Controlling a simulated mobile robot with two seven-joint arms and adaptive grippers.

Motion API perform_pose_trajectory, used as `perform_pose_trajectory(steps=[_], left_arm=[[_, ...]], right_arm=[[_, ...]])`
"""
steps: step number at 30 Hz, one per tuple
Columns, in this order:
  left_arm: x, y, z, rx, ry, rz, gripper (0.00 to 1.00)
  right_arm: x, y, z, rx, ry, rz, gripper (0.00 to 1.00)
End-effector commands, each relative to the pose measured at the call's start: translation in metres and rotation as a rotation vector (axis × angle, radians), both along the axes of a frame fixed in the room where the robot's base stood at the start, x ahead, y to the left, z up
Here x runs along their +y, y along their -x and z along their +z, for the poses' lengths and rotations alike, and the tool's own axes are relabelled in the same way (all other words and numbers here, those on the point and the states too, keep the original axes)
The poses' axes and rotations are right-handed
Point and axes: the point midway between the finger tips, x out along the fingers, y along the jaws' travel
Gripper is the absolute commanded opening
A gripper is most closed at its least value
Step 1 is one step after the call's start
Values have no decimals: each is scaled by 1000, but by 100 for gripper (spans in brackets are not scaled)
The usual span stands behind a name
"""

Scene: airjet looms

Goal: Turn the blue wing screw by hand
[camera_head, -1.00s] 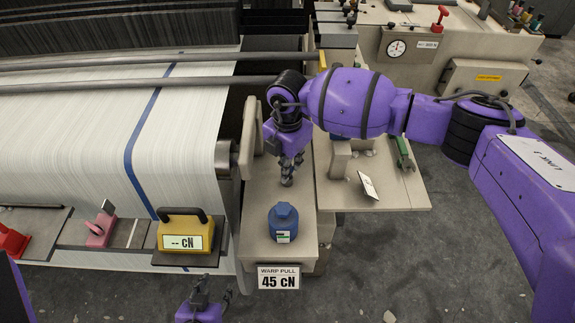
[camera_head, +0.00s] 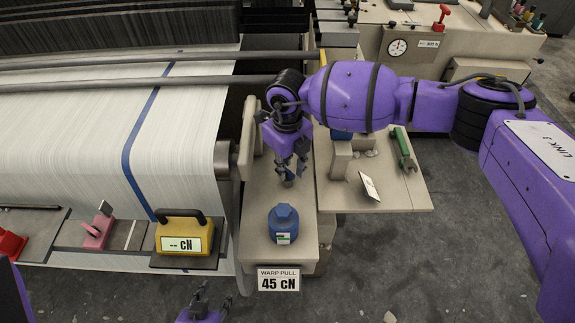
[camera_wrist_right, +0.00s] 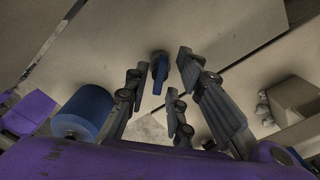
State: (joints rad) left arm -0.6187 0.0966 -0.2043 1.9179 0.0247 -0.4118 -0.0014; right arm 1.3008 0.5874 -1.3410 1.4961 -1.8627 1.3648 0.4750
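The blue wing screw (camera_wrist_right: 160,72) shows in the right wrist view as a small blue wing on a dark round base, on a beige surface. In the head view only a small dark and bluish piece (camera_head: 289,182) shows beneath the right gripper. My right gripper (camera_head: 292,171) points down just above it with its fingers spread. In the right wrist view the fingers of that gripper (camera_wrist_right: 165,95) stand on either side of the screw, apart from it. My left gripper (camera_head: 212,293) is at the bottom edge, fingers apart and empty, partly cut off.
A yellow tension meter (camera_head: 183,240) is to the left. A "WARP PULL 45 cN" sign (camera_head: 279,279) hangs at the ledge front. A green-handled tool (camera_head: 404,150) lies on the right side table.

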Motion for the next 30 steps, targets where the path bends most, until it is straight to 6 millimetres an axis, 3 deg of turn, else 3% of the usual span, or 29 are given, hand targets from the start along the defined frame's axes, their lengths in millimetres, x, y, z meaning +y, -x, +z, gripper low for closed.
perform_pose_trajectory(steps=[11,18,30], left_arm=[[0,-3,3,-7,0,-1,40],[0,-15,16,-38,0,0,40],[0,-13,13,-32,0,-1,40]], right_arm=[[0,0,4,-2,1,-3,27],[0,-2,27,-7,-1,-3,27],[0,0,59,-1,1,-3,27]])
